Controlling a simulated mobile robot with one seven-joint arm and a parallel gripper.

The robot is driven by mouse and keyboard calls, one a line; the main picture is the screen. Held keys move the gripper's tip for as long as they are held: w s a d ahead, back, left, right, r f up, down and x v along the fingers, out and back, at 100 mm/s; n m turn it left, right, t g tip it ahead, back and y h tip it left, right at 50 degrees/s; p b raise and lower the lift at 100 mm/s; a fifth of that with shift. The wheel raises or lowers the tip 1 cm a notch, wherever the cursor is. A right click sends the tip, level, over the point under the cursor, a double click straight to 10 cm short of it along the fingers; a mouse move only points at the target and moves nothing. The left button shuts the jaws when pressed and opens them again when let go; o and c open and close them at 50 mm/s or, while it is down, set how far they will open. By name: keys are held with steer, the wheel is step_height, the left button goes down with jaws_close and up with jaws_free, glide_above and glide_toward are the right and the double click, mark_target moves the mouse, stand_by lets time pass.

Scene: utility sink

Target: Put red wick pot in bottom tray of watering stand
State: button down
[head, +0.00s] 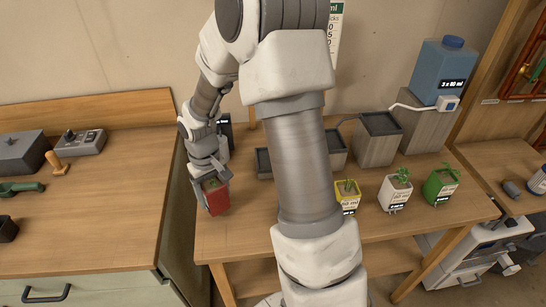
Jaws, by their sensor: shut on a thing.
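The red wick pot (218,203) has a small green plant and is at the left end of the wooden table, near its front edge. My gripper (211,183) is shut on the pot at its upper part. I cannot tell whether the pot touches the tabletop. The watering stand rises in grey steps to the right, behind my arm. Its lowest visible tray (264,164) is dark, low and just right of and behind the pot. A higher tray (337,143) and a taller block (378,130) follow. My arm hides part of the stand.
A yellow pot (347,198), a white pot (394,194) and a green pot (440,187) stand along the front right. A blue tank (443,71) sits on the tallest block. A dark object (226,134) stands behind my gripper. A gap separates the left counter (95,215).

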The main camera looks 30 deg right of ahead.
steer(key=s+d+r+n, duration=0.2)
steer(key=d+r+n, duration=0.35)
steer(key=d, duration=0.55)
steer(key=s+d+r+n, duration=0.2)
steer(key=d+r+n, duration=0.4)
steer(key=d, duration=0.6)
steer(key=shift+n, duration=0.35)
steer(key=w+f, duration=0.2)
steer(key=w, duration=0.1)
steer(key=w+f, duration=0.3)
steer(key=w, duration=0.1)
steer(key=w+f, duration=0.3)
steer(key=w, duration=0.1)
steer(key=shift+w, duration=0.15)
steer(key=shift+f, duration=1.9)
steer(key=shift+f, duration=0.15)
jaws_free()
